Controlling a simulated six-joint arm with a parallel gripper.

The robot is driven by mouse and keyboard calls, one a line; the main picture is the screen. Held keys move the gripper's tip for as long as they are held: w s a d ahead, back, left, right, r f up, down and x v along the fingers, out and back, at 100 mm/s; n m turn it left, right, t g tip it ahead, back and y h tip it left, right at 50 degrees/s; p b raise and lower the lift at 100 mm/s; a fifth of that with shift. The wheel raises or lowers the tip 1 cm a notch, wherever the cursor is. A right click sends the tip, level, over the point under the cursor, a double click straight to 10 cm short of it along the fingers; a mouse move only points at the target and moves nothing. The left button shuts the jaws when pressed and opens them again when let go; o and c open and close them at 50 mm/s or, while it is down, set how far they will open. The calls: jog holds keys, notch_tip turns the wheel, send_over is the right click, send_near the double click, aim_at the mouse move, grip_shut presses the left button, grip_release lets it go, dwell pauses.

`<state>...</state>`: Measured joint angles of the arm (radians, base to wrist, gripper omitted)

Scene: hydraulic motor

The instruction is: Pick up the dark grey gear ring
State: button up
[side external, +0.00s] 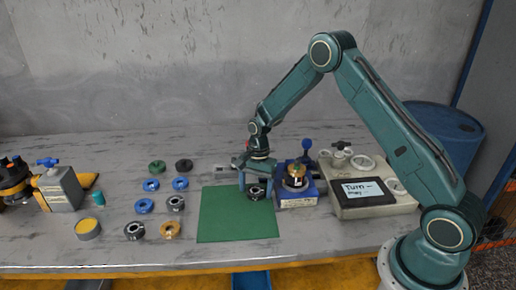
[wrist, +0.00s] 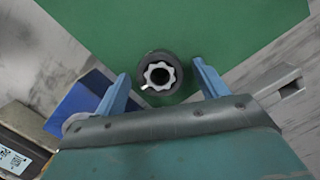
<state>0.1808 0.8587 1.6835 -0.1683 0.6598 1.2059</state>
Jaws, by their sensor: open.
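A dark grey ring with a toothed, star-shaped opening (wrist: 148,66) sits on the green mat (side external: 235,222); it looks like the gear ring. It also shows in the side view (side external: 257,193), partly hidden by my gripper. My gripper (side external: 256,187) is open above the mat and points down at the ring. In the wrist view my gripper's two blue fingers (wrist: 161,72) stand on either side of the ring, with a visible gap at each side. Nothing is held.
Several rings and gears lie left of the mat, including dark ones (side external: 176,203), blue ones (side external: 144,206) and an orange one (side external: 170,230). Right of the mat stands a blue fixture (side external: 297,198) holding a part, then a pale box (side external: 366,200). The mat's front is clear.

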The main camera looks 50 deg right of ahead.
dwell(0.3)
jog(key=c, duration=1.3)
jog(key=shift+r, duration=0.2)
notch_tip(320, 180, up, 20)
jog(key=shift+f, duration=0.15)
jog(key=shift+r, duration=0.45)
jog(key=shift+r, duration=0.3)
dwell(0.6)
